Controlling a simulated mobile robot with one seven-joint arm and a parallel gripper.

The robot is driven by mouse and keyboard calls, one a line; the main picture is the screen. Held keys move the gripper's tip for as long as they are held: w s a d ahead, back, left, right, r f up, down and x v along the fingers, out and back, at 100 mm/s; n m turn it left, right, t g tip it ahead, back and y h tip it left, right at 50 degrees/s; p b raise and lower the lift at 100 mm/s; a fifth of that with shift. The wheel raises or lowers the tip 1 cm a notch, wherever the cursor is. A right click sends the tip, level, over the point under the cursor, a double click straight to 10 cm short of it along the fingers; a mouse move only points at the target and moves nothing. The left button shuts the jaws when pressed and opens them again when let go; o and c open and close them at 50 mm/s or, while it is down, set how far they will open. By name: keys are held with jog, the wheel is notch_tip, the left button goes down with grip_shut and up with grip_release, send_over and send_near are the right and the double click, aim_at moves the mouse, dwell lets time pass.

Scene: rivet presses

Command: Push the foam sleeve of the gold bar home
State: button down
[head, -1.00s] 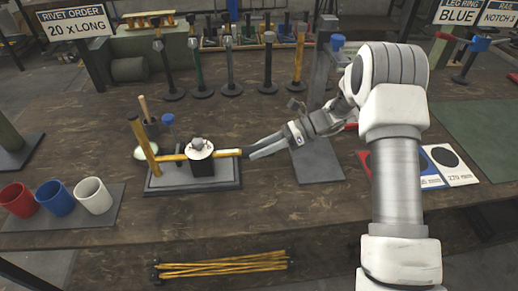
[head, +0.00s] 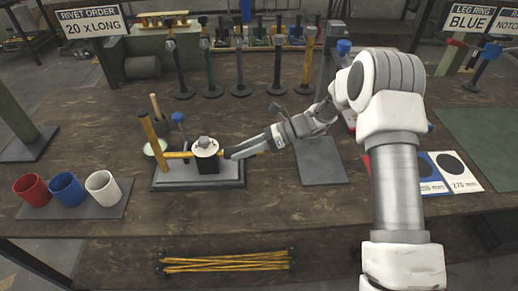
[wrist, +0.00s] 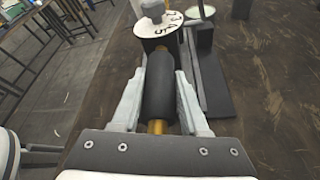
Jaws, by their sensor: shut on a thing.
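The gold bar (head: 176,155) lies level through the black block under a white dial (head: 205,147) with a grey knob. The black foam sleeve (wrist: 158,96) is around the bar on the near side of the dial in the wrist view. A short gold stub (wrist: 157,127) shows at its near end. My gripper (wrist: 160,74) has one finger on each side of the sleeve and is shut on it. In the head view my gripper (head: 228,153) is just right of the dial.
The fixture's grey base plate (head: 215,183) carries an upright gold post (head: 152,135) and a blue-topped post (head: 179,130). Red, blue and white cups (head: 67,189) stand at the left. The table's front middle is clear.

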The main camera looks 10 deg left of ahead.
jog(key=shift+s+a, duration=0.2)
jog(key=shift+a, duration=0.3)
jog(key=shift+c, duration=2)
grip_release()
jog(key=shift+d, duration=0.1)
jog(key=p+v, duration=0.1)
jog(key=v, duration=1.6)
jog(key=shift+s+d, duration=0.1)
